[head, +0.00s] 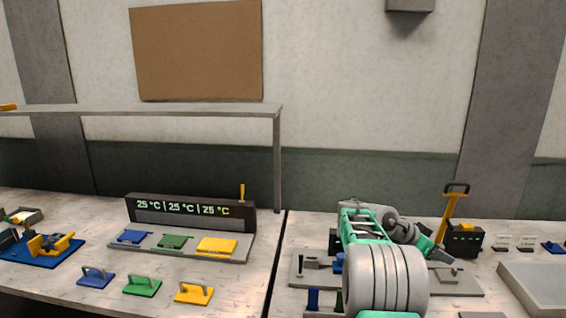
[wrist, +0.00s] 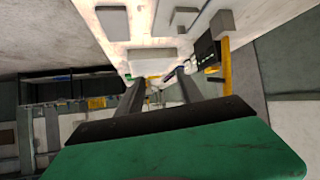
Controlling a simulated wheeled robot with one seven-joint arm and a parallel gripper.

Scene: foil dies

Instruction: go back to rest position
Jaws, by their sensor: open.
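My gripper (wrist: 160,90) shows in the wrist view as two dark fingers standing apart, with nothing between them that I can make out as held. Its green body fills the lower part of that view. In the head view my arm folds over the right table, and its gripper end lies partly behind my arm links, so the fingertips are hard to see there.
On the left table are a blue (head: 95,277), a green (head: 142,286) and a yellow handled die (head: 194,293), before a heater with a temperature display (head: 190,212). A yellow-handled black device (head: 464,240) and a grey tray (head: 540,290) are on the right table.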

